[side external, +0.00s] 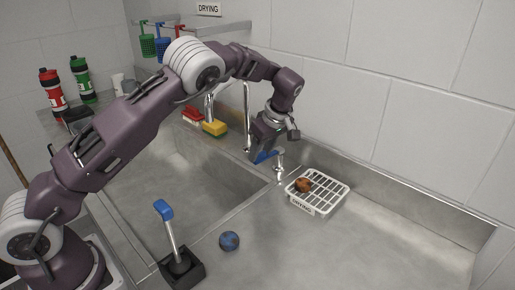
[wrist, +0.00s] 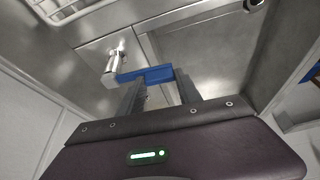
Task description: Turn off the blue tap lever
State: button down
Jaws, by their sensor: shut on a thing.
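The blue tap lever (side external: 265,157) sticks out to the left of a short silver tap (side external: 279,166) at the back edge of the sink. My gripper (side external: 266,149) is down at the lever, and its body hides part of it. In the wrist view the lever (wrist: 145,74) runs sideways from the silver tap body (wrist: 112,66) and lies at the fingertips. My gripper (wrist: 157,84) is shut on the lever there, with one finger at each side of the view.
A white drying rack (side external: 322,204) with a brown object (side external: 304,185) stands to the right. A blue-headed stick in a black base (side external: 182,269) and a dark blue ball (side external: 229,241) are in front. Yellow (side external: 214,128) and red (side external: 193,115) sponges lie behind the sink basin.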

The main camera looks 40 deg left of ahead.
jog(key=shift+d+n, duration=0.45)
jog(key=shift+n, duration=0.15)
jog(key=c, duration=0.8)
grip_release()
jog(key=v, duration=0.7)
jog(key=shift+w+r, duration=0.1)
jog(key=shift+w, duration=0.05)
